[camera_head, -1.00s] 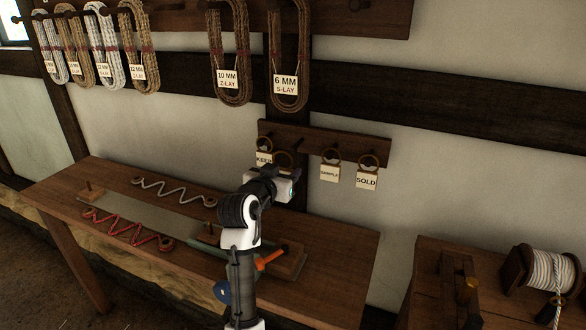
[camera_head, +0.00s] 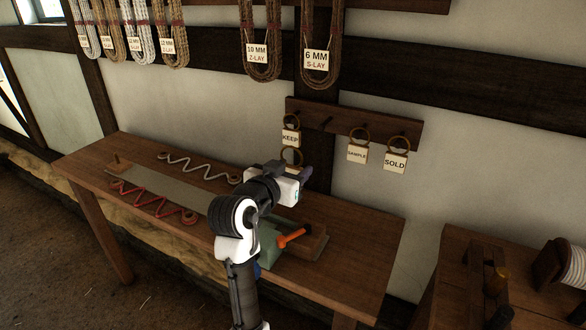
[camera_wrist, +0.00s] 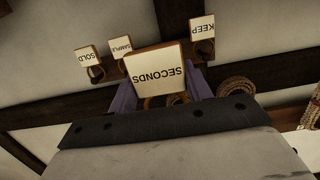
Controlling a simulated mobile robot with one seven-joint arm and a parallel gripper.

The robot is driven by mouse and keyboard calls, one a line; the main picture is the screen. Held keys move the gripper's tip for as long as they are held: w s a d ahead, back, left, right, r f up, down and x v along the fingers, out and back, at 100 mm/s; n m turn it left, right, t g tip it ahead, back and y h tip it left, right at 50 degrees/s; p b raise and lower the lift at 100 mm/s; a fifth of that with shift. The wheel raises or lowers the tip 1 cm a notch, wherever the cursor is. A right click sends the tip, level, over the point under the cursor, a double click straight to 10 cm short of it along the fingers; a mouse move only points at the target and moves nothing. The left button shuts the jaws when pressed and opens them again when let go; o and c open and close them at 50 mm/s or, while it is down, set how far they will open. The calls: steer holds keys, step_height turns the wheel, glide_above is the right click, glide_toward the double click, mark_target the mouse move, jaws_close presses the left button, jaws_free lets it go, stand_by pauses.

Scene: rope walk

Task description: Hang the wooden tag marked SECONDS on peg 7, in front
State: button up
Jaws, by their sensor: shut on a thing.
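The wooden tag marked SECONDS (camera_wrist: 155,72) has a pale face and a ring, and it appears upside down in the wrist view. My gripper (camera_wrist: 163,97) is shut on it, with the ring between the jaws. The tag's face is hidden there. The dark peg board (camera_head: 365,126) holds the tags KEEP (camera_head: 291,138), SAMPLE (camera_head: 357,153) and SOLD (camera_head: 395,162). A bare peg (camera_head: 327,122) shows between KEEP and SAMPLE. No peg numbers are readable.
Labelled rope coils, including 10 MM (camera_head: 257,54) and 6 MM (camera_head: 317,60), hang above. The bench (camera_head: 350,245) below carries zigzag cords and a green device with an orange handle (camera_head: 292,237). Another bench (camera_head: 440,270) stands at right with a spool. The wall around the board is clear.

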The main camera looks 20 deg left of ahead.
steer(key=s, duration=0.9)
steer(key=shift+s+a, duration=0.15)
steer(key=shift+s, duration=0.15)
stand_by(1.3)
